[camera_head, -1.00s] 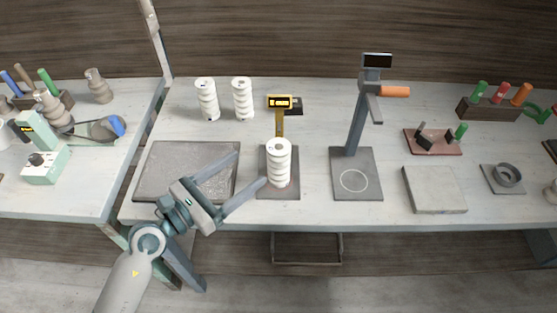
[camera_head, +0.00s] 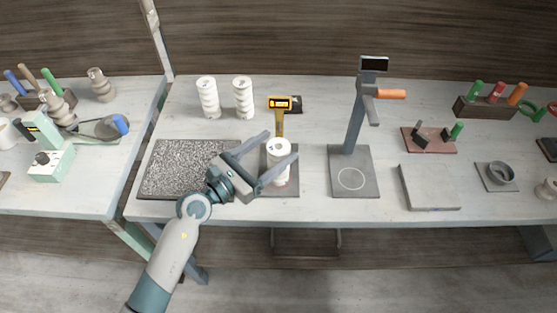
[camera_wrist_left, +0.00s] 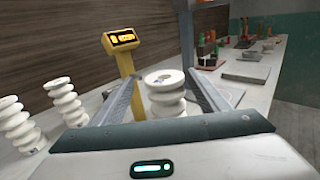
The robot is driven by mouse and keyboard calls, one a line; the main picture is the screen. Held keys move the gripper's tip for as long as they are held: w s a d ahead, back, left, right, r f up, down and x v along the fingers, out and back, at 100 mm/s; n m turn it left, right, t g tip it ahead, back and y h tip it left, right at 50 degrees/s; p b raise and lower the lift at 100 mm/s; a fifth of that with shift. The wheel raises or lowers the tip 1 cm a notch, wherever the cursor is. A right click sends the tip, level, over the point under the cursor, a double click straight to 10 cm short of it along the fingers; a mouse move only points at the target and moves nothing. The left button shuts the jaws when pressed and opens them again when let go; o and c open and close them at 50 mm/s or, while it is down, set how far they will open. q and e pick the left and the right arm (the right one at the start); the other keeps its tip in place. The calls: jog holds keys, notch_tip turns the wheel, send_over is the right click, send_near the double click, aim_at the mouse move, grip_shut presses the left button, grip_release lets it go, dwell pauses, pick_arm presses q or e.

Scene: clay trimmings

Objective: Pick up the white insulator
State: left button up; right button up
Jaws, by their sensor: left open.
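A white ribbed insulator (camera_head: 279,165) stands upright on the dark plate (camera_head: 292,187) of a scale with a yellow display. My left gripper (camera_head: 281,147) is open, with one finger on each side of this insulator. The left wrist view shows the same insulator (camera_wrist_left: 166,93) between the two fingers (camera_wrist_left: 165,92); I cannot tell whether either finger touches it. Two more white insulators stand upright behind, one at the left (camera_head: 208,98) and one beside it (camera_head: 243,98). My right gripper is not in view.
A speckled grey slab (camera_head: 175,170) lies left of the scale. A stand with an orange handle (camera_head: 390,94) rises to the right, with a square grey slab (camera_head: 430,187) beyond it. The yellow display (camera_head: 281,104) stands just behind the insulator.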

aim_at(288, 143)
pick_arm(q)
jog(key=shift+d, duration=0.1)
jog(key=x, duration=0.1)
jog(key=p+x, duration=0.1)
jog(key=x, duration=0.2)
jog(key=shift+d+f+p, duration=0.25)
jog(key=shift+d+p, duration=0.05)
jog(key=shift+d, duration=0.1)
jog(key=shift+w+d+f, duration=0.1)
jog(key=shift+w+d, duration=0.1)
grip_shut()
